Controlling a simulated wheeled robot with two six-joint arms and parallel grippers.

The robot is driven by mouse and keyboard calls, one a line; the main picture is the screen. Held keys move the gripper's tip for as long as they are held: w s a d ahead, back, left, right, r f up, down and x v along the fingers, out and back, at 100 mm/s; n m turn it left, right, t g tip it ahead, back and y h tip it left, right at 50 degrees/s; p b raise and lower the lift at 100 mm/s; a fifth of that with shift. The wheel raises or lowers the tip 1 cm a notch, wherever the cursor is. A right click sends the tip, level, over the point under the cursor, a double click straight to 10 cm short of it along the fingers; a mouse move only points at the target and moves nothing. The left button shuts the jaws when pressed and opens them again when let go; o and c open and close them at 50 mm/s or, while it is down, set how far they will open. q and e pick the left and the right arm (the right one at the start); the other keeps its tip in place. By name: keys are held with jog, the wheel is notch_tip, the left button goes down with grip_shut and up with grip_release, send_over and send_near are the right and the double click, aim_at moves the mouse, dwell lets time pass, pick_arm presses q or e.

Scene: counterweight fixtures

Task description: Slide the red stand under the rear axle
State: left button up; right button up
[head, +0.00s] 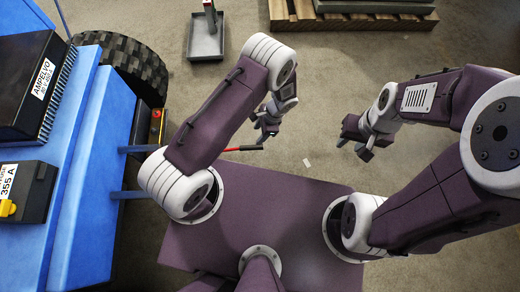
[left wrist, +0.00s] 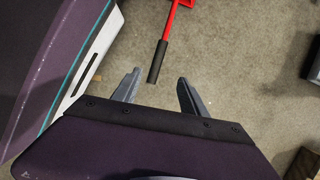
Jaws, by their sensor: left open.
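A red bar with a black grip (head: 238,148), seemingly the red stand's handle, lies low beside the blue machine, partly behind my left arm. In the left wrist view its black grip (left wrist: 157,62) points toward my left gripper (left wrist: 158,92), in line with the gap between the fingers, and a red frame is cut off at the top edge. My left gripper (head: 264,124) is open and empty. My right gripper (head: 357,142) hangs over bare floor to the right, its fingers apart and empty. The rear axle is not visible; a large black tyre (head: 125,62) shows at the machine.
The blue machine (head: 75,170) fills the left side, with blue bars (head: 138,149) sticking out toward my left arm. A grey tray (head: 206,42) with a post and a wooden pallet (head: 350,20) stand at the back. The floor between my grippers is mostly clear.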

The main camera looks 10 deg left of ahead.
pick_arm(q)
jog(key=m+b, duration=0.1)
send_near(254, 147)
jog(key=x, duration=0.2)
jog(key=shift+d+f, duration=0.1)
jog(key=shift+f, duration=0.2)
jog(key=b+x, duration=0.5)
jog(key=x, duration=0.2)
jog(key=shift+f, duration=0.25)
jog(key=shift+s+a+f+b, duration=0.1)
jog(key=shift+a+f+b, duration=0.4)
jog(key=shift+f+b, duration=0.1)
pick_arm(e)
notch_tip(254, 147, down, 9)
pick_arm(q)
grip_shut()
